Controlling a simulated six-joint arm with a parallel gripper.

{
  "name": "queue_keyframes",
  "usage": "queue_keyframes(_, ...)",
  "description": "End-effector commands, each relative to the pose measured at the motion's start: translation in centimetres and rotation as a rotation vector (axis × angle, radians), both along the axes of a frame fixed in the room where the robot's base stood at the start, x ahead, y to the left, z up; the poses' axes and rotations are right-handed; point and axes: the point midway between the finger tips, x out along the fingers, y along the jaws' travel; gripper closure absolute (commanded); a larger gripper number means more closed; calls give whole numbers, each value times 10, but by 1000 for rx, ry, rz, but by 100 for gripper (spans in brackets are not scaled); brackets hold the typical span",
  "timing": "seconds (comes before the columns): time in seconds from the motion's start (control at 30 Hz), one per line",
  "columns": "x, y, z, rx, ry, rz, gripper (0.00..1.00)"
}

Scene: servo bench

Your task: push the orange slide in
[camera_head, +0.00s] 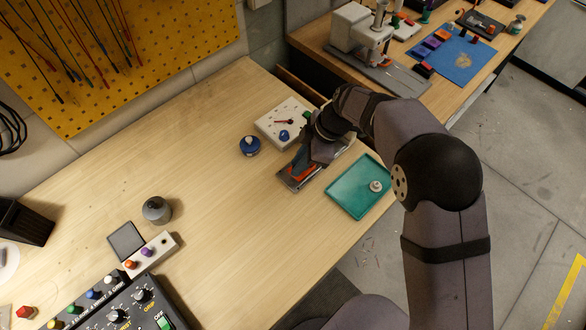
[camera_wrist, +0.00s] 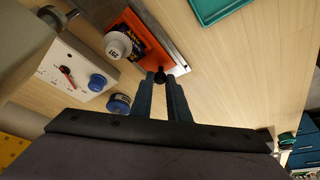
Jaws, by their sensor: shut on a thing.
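The orange slide (camera_wrist: 128,22) lies in a grey metal track (camera_wrist: 163,28) in the wrist view. In the head view the slide (camera_head: 302,172) shows only in part, below my arm. A small black knob (camera_wrist: 160,76) stands at the slide's near end. My gripper (camera_wrist: 161,80) has its two fingers closed around this knob. In the head view the fingers (camera_head: 300,160) are mostly hidden by my own wrist. A white round piece with dark print (camera_wrist: 117,45) sits on or over the slide. How far the slide sits in its track is hard to tell.
A white panel with a blue knob and red pointer (camera_head: 287,122) stands beside the track. A blue round container (camera_head: 249,146) is left of it. A teal tray (camera_head: 345,203) holding a small grey piece lies to the right. The bench's left-middle is mostly clear.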

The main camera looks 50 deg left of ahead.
Motion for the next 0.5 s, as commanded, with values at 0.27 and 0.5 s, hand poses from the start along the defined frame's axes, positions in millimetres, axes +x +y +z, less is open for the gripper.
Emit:
queue_keyframes(0.27,17,0,1,3,-2,-2,100)
queue_keyframes(0.5,17,0,1,2,-2,-2,68)
